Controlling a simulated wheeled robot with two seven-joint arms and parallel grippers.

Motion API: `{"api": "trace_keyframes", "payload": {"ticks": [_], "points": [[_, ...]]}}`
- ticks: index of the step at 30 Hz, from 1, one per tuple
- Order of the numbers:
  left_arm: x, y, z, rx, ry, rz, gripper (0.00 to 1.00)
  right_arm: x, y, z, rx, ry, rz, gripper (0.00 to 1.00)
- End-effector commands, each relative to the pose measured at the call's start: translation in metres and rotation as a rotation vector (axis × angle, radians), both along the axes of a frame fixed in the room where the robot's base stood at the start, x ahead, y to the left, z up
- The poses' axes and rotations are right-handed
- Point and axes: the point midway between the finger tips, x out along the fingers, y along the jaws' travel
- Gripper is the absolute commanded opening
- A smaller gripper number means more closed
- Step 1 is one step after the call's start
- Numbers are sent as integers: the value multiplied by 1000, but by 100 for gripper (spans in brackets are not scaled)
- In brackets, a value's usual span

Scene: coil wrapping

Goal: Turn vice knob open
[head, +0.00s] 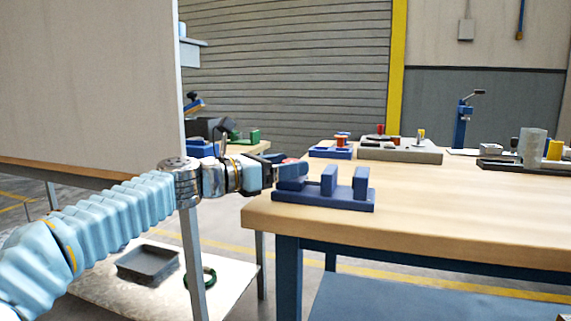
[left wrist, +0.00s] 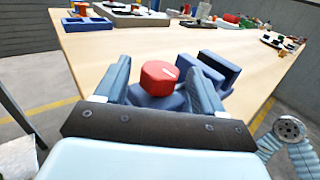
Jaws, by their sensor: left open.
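The blue vice (head: 325,199) sits at the near left corner of the wooden workbench, with its upright jaw blocks to the right. In the left wrist view the vice (left wrist: 218,69) lies just beyond my fingers. My left gripper (head: 283,173) reaches in from the left at the vice's left end. In the left wrist view my left gripper (left wrist: 160,88) is open, with one blue finger on each side of the knob. I cannot tell whether either finger touches it. My right gripper is not visible.
The wooden workbench (head: 440,205) has a wide clear middle. A grey fixture plate (head: 400,153), a smaller blue fixture (head: 330,152) and a blue press (head: 462,125) stand toward the back. A white board (head: 85,80) rises at left. A dark tray (head: 148,263) lies low at left.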

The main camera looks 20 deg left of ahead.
Motion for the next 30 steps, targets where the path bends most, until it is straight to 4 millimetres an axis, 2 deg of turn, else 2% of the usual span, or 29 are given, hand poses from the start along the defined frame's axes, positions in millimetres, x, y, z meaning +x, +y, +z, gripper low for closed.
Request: {"api": "trace_keyframes", "payload": {"ticks": [9, 20, 30], "points": [[2, -2, 0, 0, 0, 0, 69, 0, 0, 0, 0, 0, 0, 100], [2, -2, 0, 0, 0, 0, 14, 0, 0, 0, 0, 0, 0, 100], [1, -3, 0, -1, 1, 49, 13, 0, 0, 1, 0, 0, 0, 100]]}}
